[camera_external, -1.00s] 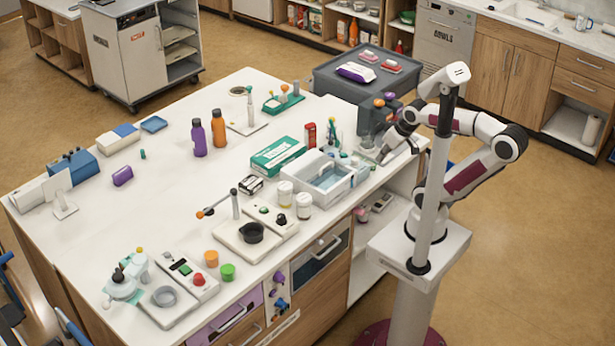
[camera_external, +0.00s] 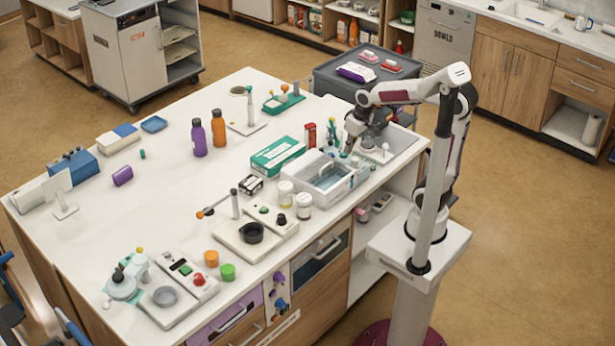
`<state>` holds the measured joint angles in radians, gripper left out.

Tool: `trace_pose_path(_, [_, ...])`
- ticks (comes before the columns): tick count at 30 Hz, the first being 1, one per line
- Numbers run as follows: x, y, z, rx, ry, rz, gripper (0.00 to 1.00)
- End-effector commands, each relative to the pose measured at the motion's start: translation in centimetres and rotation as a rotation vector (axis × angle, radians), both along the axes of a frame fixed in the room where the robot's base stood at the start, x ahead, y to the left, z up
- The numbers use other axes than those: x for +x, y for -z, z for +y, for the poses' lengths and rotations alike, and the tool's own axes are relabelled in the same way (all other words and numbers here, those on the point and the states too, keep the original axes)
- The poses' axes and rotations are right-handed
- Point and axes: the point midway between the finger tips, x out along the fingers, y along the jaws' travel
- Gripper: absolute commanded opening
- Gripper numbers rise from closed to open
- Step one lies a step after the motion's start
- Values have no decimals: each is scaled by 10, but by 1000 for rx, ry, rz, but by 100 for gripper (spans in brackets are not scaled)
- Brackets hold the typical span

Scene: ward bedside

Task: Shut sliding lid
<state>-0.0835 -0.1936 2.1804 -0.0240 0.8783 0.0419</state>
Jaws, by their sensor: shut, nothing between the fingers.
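A white box (camera_external: 346,192) with a bluish see-through panel (camera_external: 328,177) on top, which looks like the sliding lid, stands near the right-hand edge of the white counter. I cannot tell how far the panel covers the box. My gripper (camera_external: 347,153) is shut and empty, pointing down at the back right end of the box, close to its rim. Whether the fingertips touch the box or the panel is too small to tell.
A green and white carton (camera_external: 278,155) and a red container (camera_external: 309,134) stand to the left of and behind the box. White jars (camera_external: 303,206) stand in front. The left middle of the counter is mostly clear.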

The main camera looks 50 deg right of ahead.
Motion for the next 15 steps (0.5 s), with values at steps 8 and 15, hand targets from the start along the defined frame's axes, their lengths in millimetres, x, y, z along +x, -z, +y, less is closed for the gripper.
trace_pose_path(8, [57,3,9,-2,10,-1,0])
trace_pose_path(15, [95,-14,13,6,35,-56,0])
